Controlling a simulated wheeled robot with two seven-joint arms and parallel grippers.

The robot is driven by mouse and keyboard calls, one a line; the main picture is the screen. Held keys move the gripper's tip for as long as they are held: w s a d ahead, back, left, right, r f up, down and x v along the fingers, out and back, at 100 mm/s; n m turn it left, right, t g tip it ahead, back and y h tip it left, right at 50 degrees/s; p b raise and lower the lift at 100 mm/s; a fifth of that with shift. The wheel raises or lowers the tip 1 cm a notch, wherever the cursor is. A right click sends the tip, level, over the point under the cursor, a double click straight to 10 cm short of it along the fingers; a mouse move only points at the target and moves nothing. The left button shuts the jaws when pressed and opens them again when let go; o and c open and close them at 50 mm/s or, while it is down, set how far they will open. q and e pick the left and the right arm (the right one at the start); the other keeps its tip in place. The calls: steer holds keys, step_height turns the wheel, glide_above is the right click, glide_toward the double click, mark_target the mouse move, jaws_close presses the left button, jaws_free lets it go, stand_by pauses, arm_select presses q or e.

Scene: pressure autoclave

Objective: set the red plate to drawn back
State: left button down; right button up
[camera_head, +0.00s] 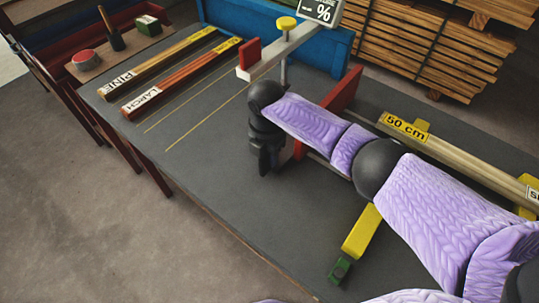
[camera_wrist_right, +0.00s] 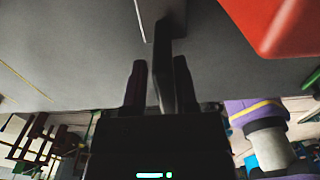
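The red plate (camera_head: 345,90) stands upright on the dark bench, behind my right forearm, which hides its middle; a red part also shows at the top right of the wrist view (camera_wrist_right: 285,28). My right gripper (camera_head: 264,168) points down just left of the red plate, apart from it. In the right wrist view its two fingers (camera_wrist_right: 160,85) are apart, with a dark flat bar (camera_wrist_right: 163,60) between them. A gap shows on the bar's left side; I cannot tell if the right finger touches it. My left gripper is out of view.
A grey beam with a red end (camera_head: 249,54) and yellow knob stands behind. Pine (camera_head: 150,66) and larch (camera_head: 180,80) strips lie at the left. A 50 cm bar (camera_head: 440,141) lies right. A yellow bar with green end (camera_head: 362,232) sits in front. The bench's front left is clear.

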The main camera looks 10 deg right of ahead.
steer(key=shift+o, duration=0.9)
step_height(320, 180, up, 9)
steer(key=p, duration=0.3)
steer(key=shift+r+p, duration=0.35)
steer(key=shift+r, duration=0.1)
